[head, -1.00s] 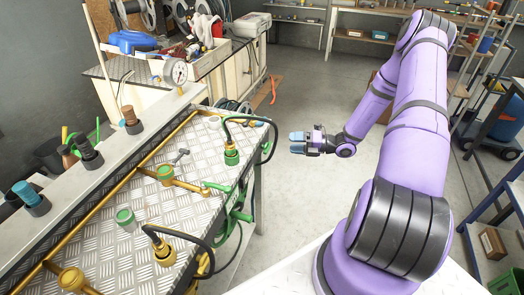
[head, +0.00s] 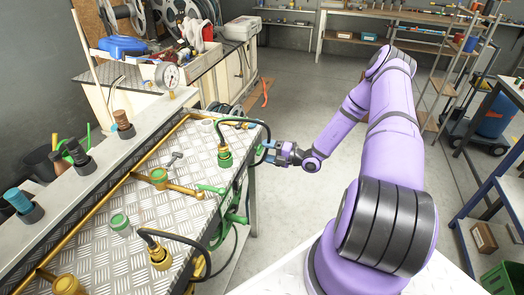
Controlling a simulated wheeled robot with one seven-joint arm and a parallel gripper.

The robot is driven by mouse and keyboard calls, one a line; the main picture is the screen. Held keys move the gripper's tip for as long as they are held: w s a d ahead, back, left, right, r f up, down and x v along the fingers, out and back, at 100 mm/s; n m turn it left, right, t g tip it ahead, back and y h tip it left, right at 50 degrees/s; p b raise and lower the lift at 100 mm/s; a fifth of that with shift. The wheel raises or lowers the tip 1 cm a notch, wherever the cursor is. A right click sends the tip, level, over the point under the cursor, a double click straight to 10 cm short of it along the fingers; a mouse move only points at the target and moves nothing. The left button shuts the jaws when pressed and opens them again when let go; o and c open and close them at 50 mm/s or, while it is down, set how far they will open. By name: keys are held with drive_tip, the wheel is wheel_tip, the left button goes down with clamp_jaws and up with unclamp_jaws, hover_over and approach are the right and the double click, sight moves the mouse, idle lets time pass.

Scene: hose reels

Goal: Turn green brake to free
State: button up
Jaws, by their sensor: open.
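A green hose reel (head: 235,205) hangs at the right side of the bench, partly hidden by the bench edge and black hose. A small green lever (head: 211,188) lies on the bench top near that edge. I cannot tell for sure which green part is the brake, or its setting. My gripper (head: 264,153) is open at the bench's right edge, beside the black hose that loops from the green and brass fitting (head: 225,158). It is above and to the right of the green reel. Whether it touches the hose is unclear.
The diamond-plate bench (head: 190,213) carries yellow pipes, a green cap (head: 120,223) and a grey T-shaped handle (head: 174,158). A pressure gauge (head: 167,76) stands behind. A second black hose (head: 180,238) runs over the front right edge. The floor right of the bench is clear.

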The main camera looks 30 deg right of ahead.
drive_tip(key=shift+x, duration=1.15)
drive_tip(key=c, duration=0.9)
